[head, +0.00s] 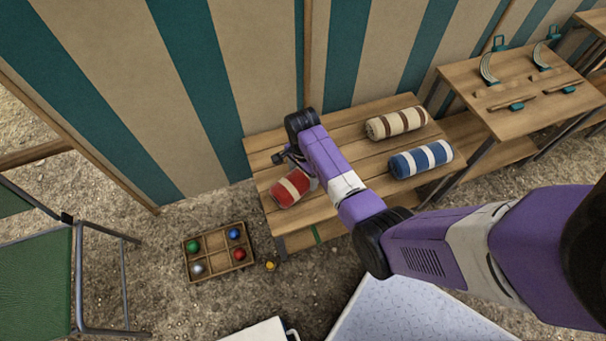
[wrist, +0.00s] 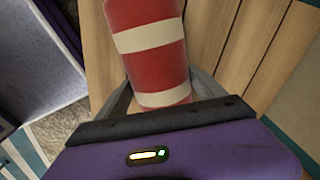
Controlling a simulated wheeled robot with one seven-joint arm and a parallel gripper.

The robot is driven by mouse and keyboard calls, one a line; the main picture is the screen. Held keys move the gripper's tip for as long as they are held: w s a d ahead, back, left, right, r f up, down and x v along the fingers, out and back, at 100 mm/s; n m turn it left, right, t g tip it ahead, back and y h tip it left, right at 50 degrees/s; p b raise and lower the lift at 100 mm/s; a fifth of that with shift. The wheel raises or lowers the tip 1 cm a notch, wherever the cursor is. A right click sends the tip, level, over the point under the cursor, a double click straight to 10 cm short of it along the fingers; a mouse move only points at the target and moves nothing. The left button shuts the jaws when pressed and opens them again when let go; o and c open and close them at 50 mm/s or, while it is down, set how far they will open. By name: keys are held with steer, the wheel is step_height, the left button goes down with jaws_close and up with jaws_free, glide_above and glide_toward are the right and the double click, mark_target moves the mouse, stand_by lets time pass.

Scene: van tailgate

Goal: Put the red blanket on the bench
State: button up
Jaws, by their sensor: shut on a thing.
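The red blanket (head: 289,189) is a roll with cream bands, at the left end of the slatted wooden bench (head: 340,144) in the head view. In the wrist view the red blanket (wrist: 150,62) lies between the two fingers, with bench slats behind it. My gripper (head: 298,172) is shut on the blanket from above. The arm and gripper partly hide where they meet. I cannot tell whether the roll touches the bench top or is just above it.
A brown-and-cream roll (head: 396,123) and a blue-and-white roll (head: 421,159) lie on the bench's right part. A divided box (head: 219,251) with coloured balls and a yellow ball (head: 270,266) are on the ground. A striped wall (head: 215,70) stands behind. A green chair (head: 38,270) is at left.

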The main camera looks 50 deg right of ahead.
steer(key=shift+f, duration=0.15)
steer(key=o, duration=1.8)
step_height(320, 180, up, 12)
steer(key=p, duration=0.2)
steer(key=shift+p, duration=0.3)
